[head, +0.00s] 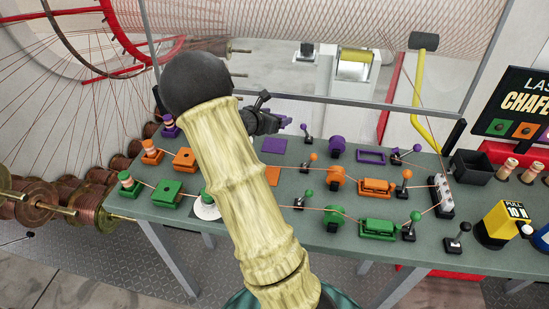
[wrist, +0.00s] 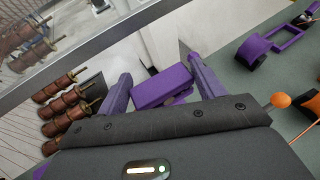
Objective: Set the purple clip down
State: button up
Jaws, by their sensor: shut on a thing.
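The purple clip (wrist: 160,90) is a blocky piece between the two fingers of my gripper (wrist: 158,70) in the wrist view. My gripper is shut on it. In the head view my gripper (head: 284,122) is over the far part of the green table (head: 130,207), its tip pointing right; the fingers and clip are a small purple patch there and hard to tell apart. A flat purple square (head: 273,145) lies on the table just below the gripper in the picture. Whether the clip touches anything beneath is not clear.
A purple wheel (head: 337,142) and purple frame (head: 371,157) stand right of the square. Orange and green rows lie nearer, with threads strung along them. A purple spool (head: 170,125) is at far left. A metal frame bar (head: 300,101) crosses behind. My arm hides the middle left.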

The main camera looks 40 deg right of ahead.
jog(key=shift+w+d+r+n+t+b, duration=0.2)
jog(key=shift+w+r+n+t+b, duration=0.1)
jog(key=shift+w+t, duration=0.15)
send_over(274, 146)
jog(key=shift+d+f, duration=0.1)
jog(key=shift+f, duration=3.05)
jog(key=shift+f+p, duration=0.35)
jog(key=shift+f, duration=1.55)
jog(key=shift+f, duration=0.1)
jog(key=o, duration=1)
